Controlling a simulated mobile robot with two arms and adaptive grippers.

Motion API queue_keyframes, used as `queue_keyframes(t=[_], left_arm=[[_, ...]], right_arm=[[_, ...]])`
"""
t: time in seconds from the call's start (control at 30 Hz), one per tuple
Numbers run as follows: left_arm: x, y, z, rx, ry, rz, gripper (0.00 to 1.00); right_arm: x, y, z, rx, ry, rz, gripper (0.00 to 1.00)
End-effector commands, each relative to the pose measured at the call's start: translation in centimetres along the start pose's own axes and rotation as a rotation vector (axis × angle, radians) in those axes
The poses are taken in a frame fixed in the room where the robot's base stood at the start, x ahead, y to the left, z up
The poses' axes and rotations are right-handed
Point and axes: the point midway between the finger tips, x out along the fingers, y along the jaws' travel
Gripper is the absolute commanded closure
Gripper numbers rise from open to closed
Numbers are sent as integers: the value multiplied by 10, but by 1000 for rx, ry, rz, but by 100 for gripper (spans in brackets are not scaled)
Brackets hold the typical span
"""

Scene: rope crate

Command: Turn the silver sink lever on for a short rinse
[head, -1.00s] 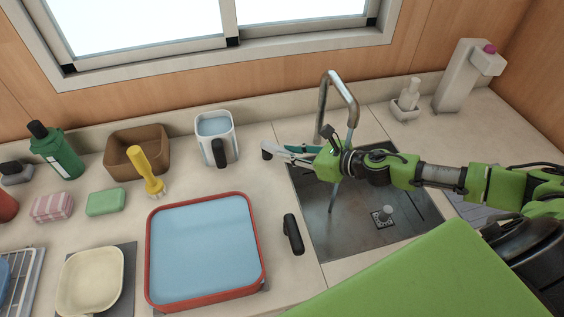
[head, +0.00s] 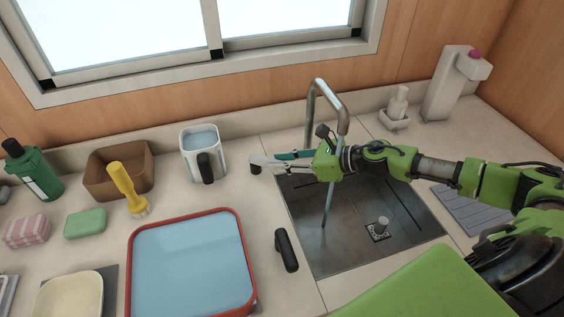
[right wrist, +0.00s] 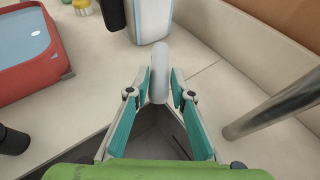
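The silver lever (right wrist: 159,72) is a pale rounded bar between the fingertips of my right gripper (right wrist: 160,85) in the right wrist view. The fingers flank it closely on both sides and appear shut on it. In the head view the right gripper (head: 278,161) reaches left across the sink's back edge, and its fingers largely hide the lever. The curved metal faucet (head: 322,92) rises behind my right arm. A thin bluish column that looks like running water (head: 326,207) shows below the arm, over the sink (head: 345,250). My left gripper is not in view.
A mug (head: 198,142) stands left of the gripper. A red-rimmed tray (head: 240,240) and a black handle-like object (head: 287,250) are in front. Soap bottle (head: 398,104) and dispenser (head: 452,85) stand back right. Brush (head: 124,185) and brown box (head: 105,180) stand left.

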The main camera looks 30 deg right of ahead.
Motion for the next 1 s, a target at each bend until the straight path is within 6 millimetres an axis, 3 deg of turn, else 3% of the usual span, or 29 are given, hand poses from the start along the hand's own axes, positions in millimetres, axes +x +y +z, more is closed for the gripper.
queue_keyframes(t=[0.47, 1.0], left_arm=[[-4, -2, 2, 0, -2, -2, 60], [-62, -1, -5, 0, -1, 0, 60]], right_arm=[[0, 2, 2, 5, -1, -9, 64], [1, 25, 6, 109, 0, -245, 64]])
